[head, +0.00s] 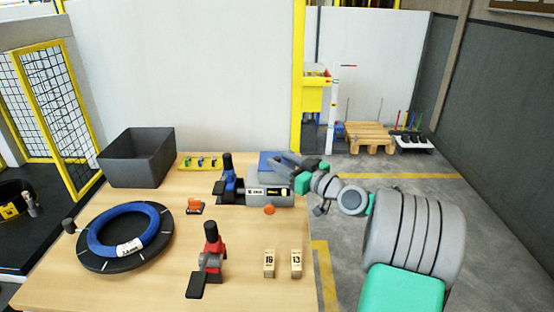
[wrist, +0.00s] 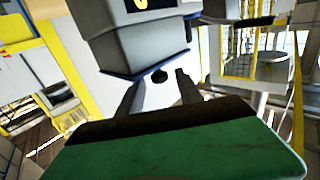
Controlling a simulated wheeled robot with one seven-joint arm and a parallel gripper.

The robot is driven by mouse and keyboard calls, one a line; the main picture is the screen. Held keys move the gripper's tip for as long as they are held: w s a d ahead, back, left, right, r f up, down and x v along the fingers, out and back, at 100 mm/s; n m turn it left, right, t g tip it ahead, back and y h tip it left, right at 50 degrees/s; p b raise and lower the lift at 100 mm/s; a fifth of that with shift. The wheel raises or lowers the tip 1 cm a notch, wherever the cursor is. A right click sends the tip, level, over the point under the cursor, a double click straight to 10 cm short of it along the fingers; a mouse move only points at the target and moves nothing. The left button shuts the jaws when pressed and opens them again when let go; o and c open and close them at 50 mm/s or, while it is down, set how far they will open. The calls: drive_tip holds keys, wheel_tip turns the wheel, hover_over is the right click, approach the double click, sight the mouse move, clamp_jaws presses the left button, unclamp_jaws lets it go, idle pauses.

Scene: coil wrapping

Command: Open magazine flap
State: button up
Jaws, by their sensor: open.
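The grey magazine unit (head: 270,198), with a label on its front, stands on the table beside a blue and black device (head: 229,178). In the wrist view a grey housing with a dark blue edge (wrist: 150,45) fills the upper middle. A small dark knob (wrist: 160,76) lies between the open fingers of my gripper (wrist: 156,88). The fingers look apart from the knob; contact cannot be told. I cannot make out the flap's outline or whether it is open.
A black bin (head: 137,160) and a yellow tray (head: 187,165) stand at the back left. A blue coil (head: 101,248) lies on a black disc at the left.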

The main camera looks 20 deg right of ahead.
drive_tip(key=shift+x, duration=1.1)
clamp_jaws()
idle(0.6)
